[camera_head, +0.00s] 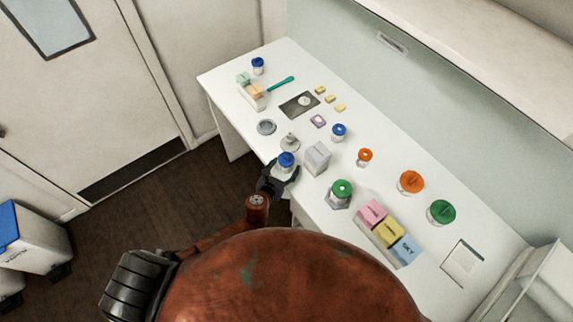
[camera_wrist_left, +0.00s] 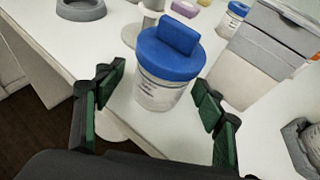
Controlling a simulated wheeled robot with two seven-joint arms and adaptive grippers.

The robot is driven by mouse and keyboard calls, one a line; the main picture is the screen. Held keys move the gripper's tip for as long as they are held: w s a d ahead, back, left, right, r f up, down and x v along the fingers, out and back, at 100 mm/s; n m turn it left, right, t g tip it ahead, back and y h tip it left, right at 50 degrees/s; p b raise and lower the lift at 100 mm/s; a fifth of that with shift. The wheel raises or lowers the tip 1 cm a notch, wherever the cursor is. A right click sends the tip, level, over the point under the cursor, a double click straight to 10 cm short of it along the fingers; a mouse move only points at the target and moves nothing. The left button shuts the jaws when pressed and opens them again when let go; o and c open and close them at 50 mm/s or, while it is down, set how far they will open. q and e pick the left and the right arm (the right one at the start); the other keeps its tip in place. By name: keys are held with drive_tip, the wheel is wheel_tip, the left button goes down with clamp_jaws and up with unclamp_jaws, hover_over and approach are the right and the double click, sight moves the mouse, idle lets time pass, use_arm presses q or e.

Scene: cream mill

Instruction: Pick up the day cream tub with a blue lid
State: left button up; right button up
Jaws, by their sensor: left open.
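A white tub with a blue lid (camera_head: 286,160) stands upright near the table's front edge. In the left wrist view the tub (camera_wrist_left: 165,75) shows a raised blue handle on its lid and a label too small to read. My left gripper (camera_head: 277,177) is open, with its dark fingers either side of the tub's near side; in the left wrist view the gripper (camera_wrist_left: 160,118) shows gaps between both green pads and the tub. Other blue-lidded tubs stand at the table's middle (camera_head: 339,132) and far end (camera_head: 258,66). My right gripper is not in view.
A grey-white box (camera_head: 317,157) stands close to the right of the tub, and a grey stand (camera_head: 290,142) is just behind it. A green-lidded jar (camera_head: 341,190) stands farther right. A grey ring (camera_head: 266,127) lies to the left.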

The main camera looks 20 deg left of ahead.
use_arm(q)
drive_tip(key=shift+x, duration=0.8)
drive_tip(key=shift+s, duration=0.1)
drive_tip(key=shift+c, duration=0.4)
